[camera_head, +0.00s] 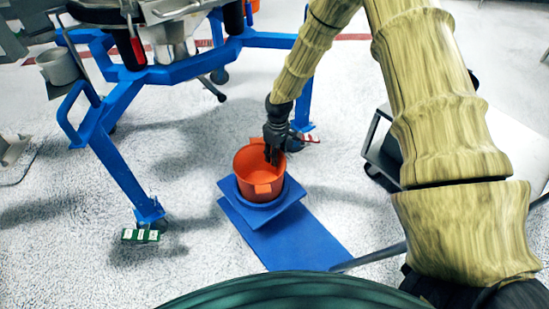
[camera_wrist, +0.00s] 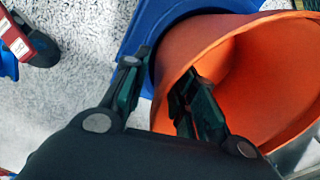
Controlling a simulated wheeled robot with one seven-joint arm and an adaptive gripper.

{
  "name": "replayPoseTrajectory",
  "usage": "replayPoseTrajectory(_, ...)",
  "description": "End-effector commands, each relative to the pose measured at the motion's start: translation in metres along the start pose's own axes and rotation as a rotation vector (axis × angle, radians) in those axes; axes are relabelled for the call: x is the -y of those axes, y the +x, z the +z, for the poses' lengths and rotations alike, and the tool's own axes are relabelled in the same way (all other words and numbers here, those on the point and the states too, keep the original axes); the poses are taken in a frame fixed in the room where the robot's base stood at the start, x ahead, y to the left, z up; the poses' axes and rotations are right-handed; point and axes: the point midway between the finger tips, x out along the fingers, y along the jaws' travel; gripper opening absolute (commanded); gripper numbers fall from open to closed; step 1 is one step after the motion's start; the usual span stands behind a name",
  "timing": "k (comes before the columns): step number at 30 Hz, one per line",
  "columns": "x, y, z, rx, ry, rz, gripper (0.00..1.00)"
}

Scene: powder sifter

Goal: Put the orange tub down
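The orange tub (camera_head: 258,185) sits upright on a blue stand with a round seat (camera_head: 290,196), in the middle of the head view. My gripper (camera_head: 273,156) is at the tub's far rim, pointing down. In the wrist view the tub (camera_wrist: 280,70) fills the right side. There my gripper (camera_wrist: 157,78) has one finger outside the tub wall and the other inside it. The fingers are apart, and a gap shows between the outer finger and the wall. The tub's underside is hidden.
A blue frame (camera_head: 180,72) carrying machinery stands at the back left, one foot near a small green-and-white object (camera_head: 140,236). The stand's blue base plate (camera_head: 305,240) reaches toward the front right. A grey cart (camera_head: 383,150) is at the right. Speckled floor is clear at the left.

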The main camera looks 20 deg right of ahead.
Motion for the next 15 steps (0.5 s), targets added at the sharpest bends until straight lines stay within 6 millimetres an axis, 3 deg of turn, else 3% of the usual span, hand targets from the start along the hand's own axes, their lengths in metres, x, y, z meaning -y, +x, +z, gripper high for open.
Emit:
replayPoseTrajectory(1, 0.0, -0.014, 0.0, -0.001, 0.0, 0.001, 0.27)
replayPoseTrajectory(6, 0.0, -0.046, -0.001, -0.002, 0.0, 0.001, 0.27)
replayPoseTrajectory(15, 0.0, -0.088, 0.0, -0.001, 0.0, 0.0, 0.27)
